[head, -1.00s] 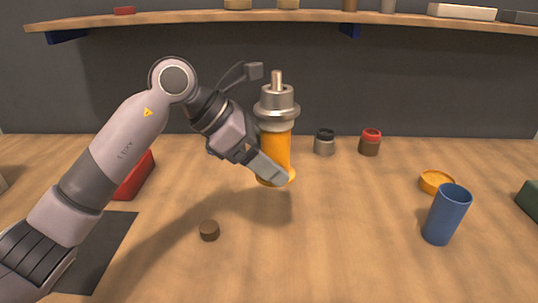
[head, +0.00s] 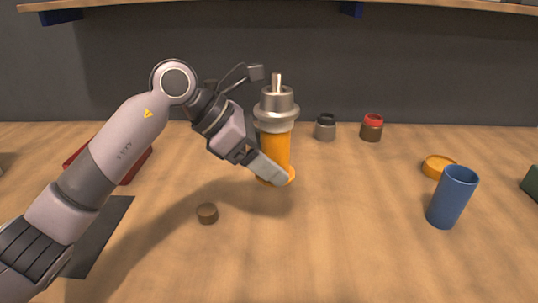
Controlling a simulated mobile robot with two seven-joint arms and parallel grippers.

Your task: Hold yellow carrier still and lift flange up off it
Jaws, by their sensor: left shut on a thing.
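The yellow carrier (head: 276,151) is an orange-yellow cylinder with a wider foot, held upright near the middle of the head view. The grey metal flange (head: 276,108) sits on top of it, with a stepped body and a thin pin pointing up. My left gripper (head: 272,172) comes in from the left and is shut on the lower part of the carrier. A shadow lies on the table below and to the left. The far finger is mostly hidden behind the carrier. My right gripper is not in view.
A blue cup (head: 452,197) and an orange dish (head: 438,166) stand at the right. A grey jar (head: 325,127) and a red-lidded jar (head: 372,127) stand behind. A small brown disc (head: 207,213) lies at the front left. The table front centre is clear.

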